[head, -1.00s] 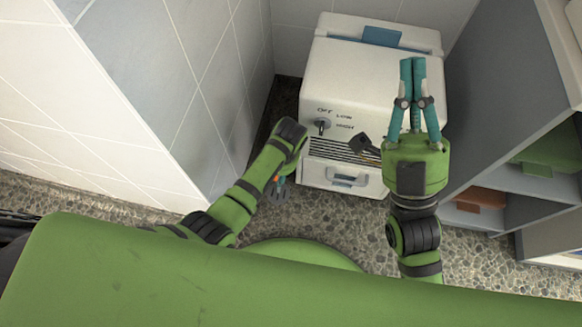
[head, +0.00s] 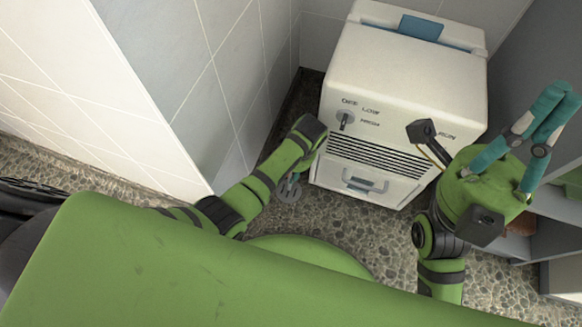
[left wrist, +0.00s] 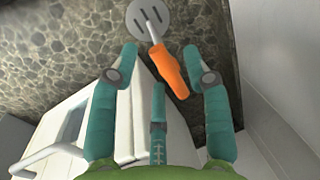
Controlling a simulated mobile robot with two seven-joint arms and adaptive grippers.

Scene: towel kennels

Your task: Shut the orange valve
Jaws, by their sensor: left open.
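The orange valve shows in the left wrist view as an orange handle (left wrist: 171,72) joined by a thin neck to a grey slotted disc (left wrist: 148,18). The disc also shows in the head view (head: 289,192), low beside the white machine. My left gripper (left wrist: 161,52) is open, with the orange handle between and beyond its fingertips, nearer the right finger. I cannot tell whether any finger touches it. In the head view my left wrist hides most of that gripper and the handle. My right gripper (head: 561,93) is raised at the right, its fingers together and empty.
The white machine (head: 405,85) with a dial (head: 345,119), vents and a front handle (head: 366,185) stands against the back wall. A tiled wall (head: 165,75) is close at the left. Grey shelves (head: 550,203) stand at the right. The pebbled floor (head: 345,222) is clear in front.

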